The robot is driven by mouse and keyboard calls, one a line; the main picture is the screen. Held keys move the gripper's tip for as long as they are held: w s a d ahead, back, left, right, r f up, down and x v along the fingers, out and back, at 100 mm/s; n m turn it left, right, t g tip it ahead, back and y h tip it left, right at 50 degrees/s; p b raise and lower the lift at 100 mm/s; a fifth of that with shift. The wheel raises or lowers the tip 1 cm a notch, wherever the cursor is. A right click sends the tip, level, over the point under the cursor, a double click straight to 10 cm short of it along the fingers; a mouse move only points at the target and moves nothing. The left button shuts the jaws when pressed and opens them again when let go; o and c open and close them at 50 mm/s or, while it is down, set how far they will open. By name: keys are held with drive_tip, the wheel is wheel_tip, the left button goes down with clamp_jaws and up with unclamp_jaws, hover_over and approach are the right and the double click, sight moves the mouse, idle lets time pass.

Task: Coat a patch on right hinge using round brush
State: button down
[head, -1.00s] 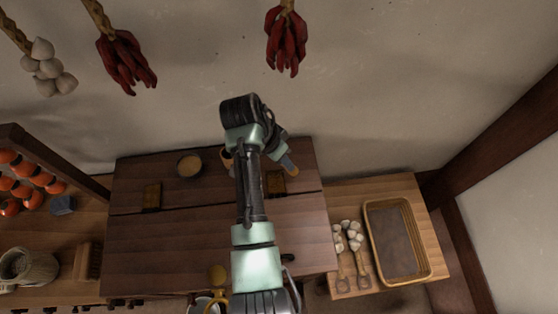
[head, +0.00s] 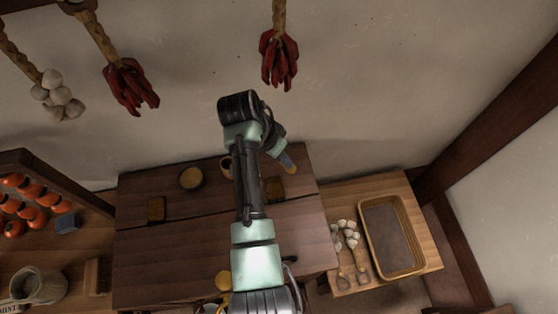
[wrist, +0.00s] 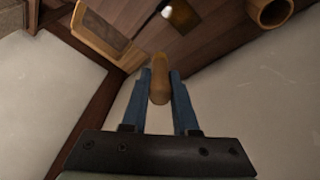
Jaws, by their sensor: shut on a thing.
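My gripper (head: 286,162) is above the back right part of the dark wooden chest top (head: 170,245). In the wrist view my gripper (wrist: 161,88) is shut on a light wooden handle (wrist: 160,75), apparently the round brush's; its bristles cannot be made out. The right hinge (head: 274,190), a brass-brown plate, lies on the lid seam, partly hidden by my arm. The handle is apart from it, farther back. A matching left hinge (head: 157,208) lies on the same seam. A bowl with tan contents (head: 190,178) stands behind the seam.
A brown cup (head: 226,164) stands close beside my arm and also shows in the wrist view (wrist: 270,12). A shallow tray (head: 370,270) and several garlic bulbs are on the right-hand table. Chillies (head: 279,60) and garlic (head: 58,98) hang from the wall behind.

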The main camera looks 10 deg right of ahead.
drive_tip(key=shift+a, duration=0.1)
idle(0.3)
drive_tip(key=w+b, duration=0.1)
drive_tip(key=b, duration=0.1)
drive_tip(key=w+a+f+g+b, duration=0.1)
drive_tip(key=shift+w+a+b, duration=0.15)
drive_tip(key=shift+b, duration=0.2)
drive_tip(key=shift+r, duration=0.1)
